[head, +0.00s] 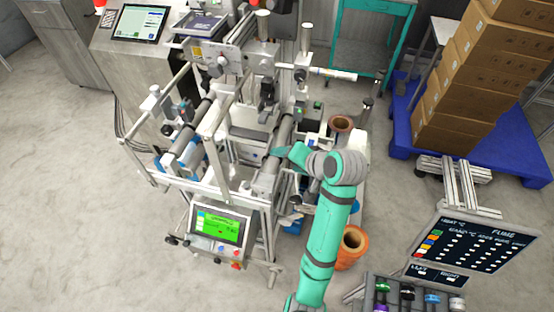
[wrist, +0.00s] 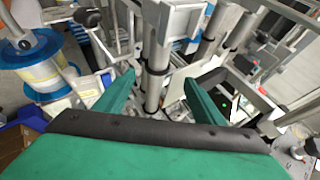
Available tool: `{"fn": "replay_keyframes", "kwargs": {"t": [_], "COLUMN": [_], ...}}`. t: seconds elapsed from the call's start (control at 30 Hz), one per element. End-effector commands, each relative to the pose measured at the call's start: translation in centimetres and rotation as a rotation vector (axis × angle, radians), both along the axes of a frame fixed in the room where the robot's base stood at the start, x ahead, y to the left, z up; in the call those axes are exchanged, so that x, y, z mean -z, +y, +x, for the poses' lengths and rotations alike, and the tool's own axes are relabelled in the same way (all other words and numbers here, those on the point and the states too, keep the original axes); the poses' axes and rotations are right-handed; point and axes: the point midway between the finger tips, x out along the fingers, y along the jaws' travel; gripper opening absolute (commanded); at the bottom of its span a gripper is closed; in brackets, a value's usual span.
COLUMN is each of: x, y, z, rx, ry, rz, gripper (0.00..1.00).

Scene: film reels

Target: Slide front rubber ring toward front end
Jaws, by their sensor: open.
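My gripper (wrist: 159,79) is open in the wrist view, with one green finger on each side of a grey shaft (wrist: 154,95). A black rubber ring (wrist: 157,69) sits around this shaft between the fingertips. I cannot tell whether the fingers touch the ring. In the head view my gripper (head: 284,153) is at the right side of the machine, by its right-hand roller shaft (head: 286,128). The rings are too small to make out there, and my gripper and arm hide part of the shaft.
A metal frame post (head: 214,155) and rails stand left of the shaft. A green-screen panel (head: 217,228) is at the machine's front. Copper-coloured reels (head: 354,240) stand at right. A spool (wrist: 42,68) is left in the wrist view. Open floor lies at left.

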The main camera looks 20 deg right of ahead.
Motion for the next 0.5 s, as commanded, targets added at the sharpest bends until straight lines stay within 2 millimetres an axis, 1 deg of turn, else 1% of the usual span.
{"fn": "replay_keyframes", "kwargs": {"t": [0.03,0.1,0.27,0.37,0.5], "x": [-0.7,-1.0,-1.3,-0.7,0.8], "y": [-0.3,-0.5,-0.6,-0.5,-0.1], "z": [0.2,0.1,0.1,0.4,1.6], "rx": [-0.012,-0.024,-0.038,-0.038,-0.040], "ry": [0.026,0.059,0.096,0.101,0.101], "rz": [-0.013,-0.024,-0.033,-0.032,-0.032], "gripper": [0.63,0.63,0.63,0.63,0.63]}}
